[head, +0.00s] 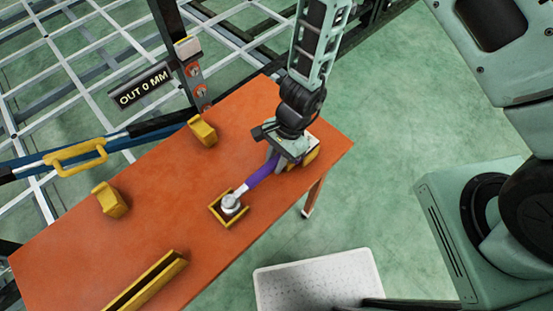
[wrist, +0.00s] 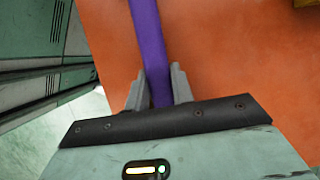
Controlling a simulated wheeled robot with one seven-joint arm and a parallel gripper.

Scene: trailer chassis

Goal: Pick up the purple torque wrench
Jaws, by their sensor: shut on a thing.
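The purple torque wrench (head: 264,172) lies across the right part of the orange table, its silver head (head: 232,203) in a small yellow holder (head: 243,217) at the lower left. My gripper (head: 281,160) comes down from above and is shut on the wrench's purple handle, near the end away from the head. In the wrist view the purple handle (wrist: 148,40) runs between the two grey fingers of my gripper (wrist: 158,85). A yellow block (head: 312,157) is partly hidden behind my gripper.
The orange table (head: 170,215) also bears two yellow blocks (head: 203,132) (head: 111,200) and a long yellow tray (head: 147,283). A white-grey chassis frame (head: 85,70) with an "OUT 0 MM" sign (head: 141,86) stands behind. A pale platform (head: 318,283) is at the lower right.

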